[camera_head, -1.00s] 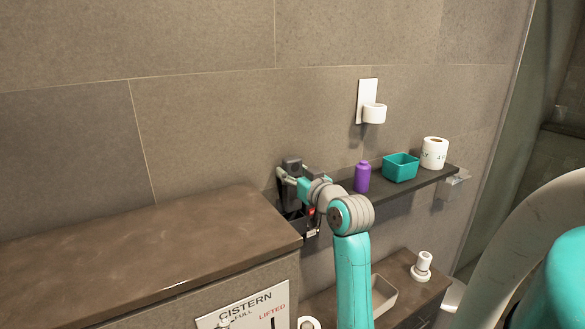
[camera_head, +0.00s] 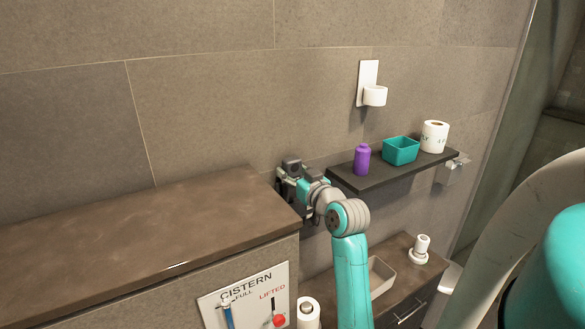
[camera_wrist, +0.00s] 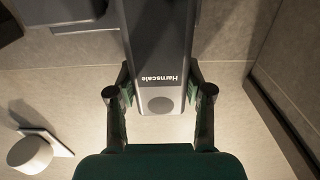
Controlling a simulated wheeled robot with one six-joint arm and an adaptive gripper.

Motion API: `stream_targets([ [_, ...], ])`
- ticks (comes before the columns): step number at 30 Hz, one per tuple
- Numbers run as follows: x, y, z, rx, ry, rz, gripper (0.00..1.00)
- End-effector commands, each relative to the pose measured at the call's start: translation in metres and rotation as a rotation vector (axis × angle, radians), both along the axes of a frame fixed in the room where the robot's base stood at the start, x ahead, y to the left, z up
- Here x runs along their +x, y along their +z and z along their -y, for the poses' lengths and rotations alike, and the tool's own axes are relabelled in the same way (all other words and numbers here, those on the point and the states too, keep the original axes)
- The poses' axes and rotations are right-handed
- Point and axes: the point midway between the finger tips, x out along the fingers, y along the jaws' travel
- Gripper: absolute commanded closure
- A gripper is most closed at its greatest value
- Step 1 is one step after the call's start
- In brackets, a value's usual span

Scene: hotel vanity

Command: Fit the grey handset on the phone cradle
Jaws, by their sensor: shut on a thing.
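In the head view my gripper (camera_head: 289,181) is by the wall at the right end of the brown counter. The dark piece at its tip (camera_head: 291,164) seems to be part of the handset. I cannot make out the phone cradle for sure; my gripper and arm cover that spot.
A dark wall shelf (camera_head: 375,180) right of my gripper bears a purple bottle (camera_head: 362,160), a teal box (camera_head: 401,151) and a paper roll (camera_head: 434,137). The brown counter (camera_head: 140,235) is bare. A white wall holder (camera_head: 369,85) hangs above the shelf.

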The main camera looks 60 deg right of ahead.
Motion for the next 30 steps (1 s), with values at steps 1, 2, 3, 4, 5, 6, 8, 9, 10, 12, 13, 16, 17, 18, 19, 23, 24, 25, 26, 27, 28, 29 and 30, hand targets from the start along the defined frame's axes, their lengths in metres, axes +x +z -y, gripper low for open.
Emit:
stream_targets([
  [1,0.0,-0.003,0.0,0.001,0.0,-0.001,0.94],
  [2,0.0,-0.004,0.0,0.001,0.0,-0.001,0.94],
  [3,0.0,-0.007,0.0,0.001,0.0,0.0,0.94],
  [4,0.0,-0.008,0.0,0.001,0.0,0.0,0.94],
  [5,0.0,-0.01,0.0,0.001,0.0,0.0,0.94],
  [6,0.0,-0.012,0.0,0.002,0.0,0.0,0.94],
  [8,0.0,-0.014,0.0,0.002,0.0,0.0,0.94],
  [9,0.0,-0.016,0.0,0.002,0.001,0.0,0.94],
  [10,0.0,-0.017,0.0,0.001,0.001,0.0,0.94],
  [12,0.0,-0.019,0.0,0.001,0.001,0.001,0.94],
  [13,0.0,-0.019,0.0,0.001,0.001,0.001,0.94],
  [16,0.0,-0.021,0.0,0.0,0.0,0.001,0.94],
  [17,0.0,-0.021,0.0,0.0,0.0,0.001,0.94],
  [18,0.0,-0.022,0.0,-0.001,0.0,0.001,0.94],
  [19,0.0,-0.022,0.0,-0.001,0.0,0.001,0.94],
  [23,0.0,-0.022,0.0,-0.001,0.0,0.001,0.94],
  [24,0.0,-0.022,0.0,-0.001,0.0,0.001,0.94],
  [25,0.0,-0.022,0.0,-0.001,0.0,0.001,0.94],
  [26,0.0,-0.022,0.0,-0.001,0.0,0.001,0.94],
  [27,0.0,-0.022,0.0,-0.001,0.0,0.001,0.47],
  [28,0.0,-0.022,0.0,0.0,0.0,0.001,0.39],
  [29,0.0,-0.022,0.0,-0.001,0.0,0.001,0.32],
  [30,0.0,-0.022,0.0,0.001,0.0,0.001,0.22],
])
